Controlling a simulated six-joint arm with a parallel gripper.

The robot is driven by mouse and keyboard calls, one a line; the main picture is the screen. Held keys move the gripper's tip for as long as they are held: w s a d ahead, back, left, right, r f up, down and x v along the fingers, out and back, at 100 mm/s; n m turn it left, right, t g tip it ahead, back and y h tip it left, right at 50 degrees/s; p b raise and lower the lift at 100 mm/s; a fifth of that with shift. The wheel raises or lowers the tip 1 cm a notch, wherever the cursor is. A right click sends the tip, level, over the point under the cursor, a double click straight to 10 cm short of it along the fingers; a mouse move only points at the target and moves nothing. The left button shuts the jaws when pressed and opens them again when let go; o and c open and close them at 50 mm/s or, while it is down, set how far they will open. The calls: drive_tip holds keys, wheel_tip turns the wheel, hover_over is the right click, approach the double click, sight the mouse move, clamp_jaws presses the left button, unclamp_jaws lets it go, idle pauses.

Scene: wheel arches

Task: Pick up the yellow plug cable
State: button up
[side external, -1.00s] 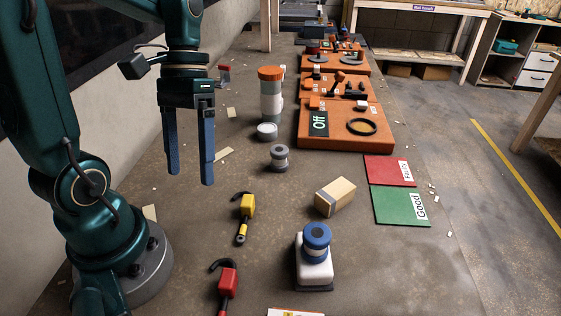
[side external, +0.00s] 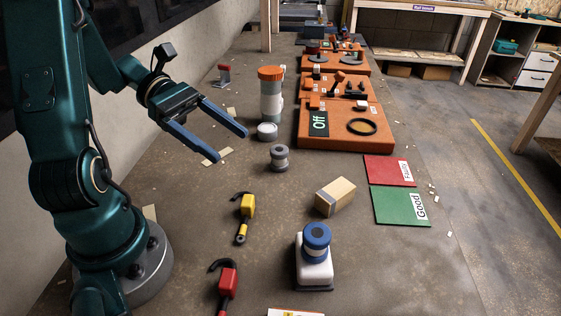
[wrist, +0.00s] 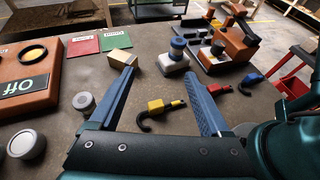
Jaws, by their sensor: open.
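The yellow plug cable (side external: 246,207) lies on the table in front of my arm, with a yellow block body, a dark hooked cable at one end and a yellow tip at the other. In the wrist view the yellow plug cable (wrist: 157,107) shows beyond and between my fingers, with its hook curling toward me. My gripper (side external: 230,148) is open and empty, above the table and farther back than the plug, with its fingers pointing right and somewhat down. In the wrist view my gripper (wrist: 163,85) has its two blue fingers wide apart.
A red plug cable (side external: 228,281) lies nearer the camera. A grey spool (side external: 279,158), a tan block (side external: 335,196) and a blue-topped white device (side external: 315,262) stand to the right. An orange-lidded jar (side external: 271,95) and orange panels (side external: 345,132) are behind. Bare table surrounds the yellow plug.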

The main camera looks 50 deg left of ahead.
approach(248, 199)
drive_tip(key=x, duration=0.5)
drive_tip(key=shift+d, duration=0.15)
drive_tip(key=shift+x, duration=2.5)
clamp_jaws()
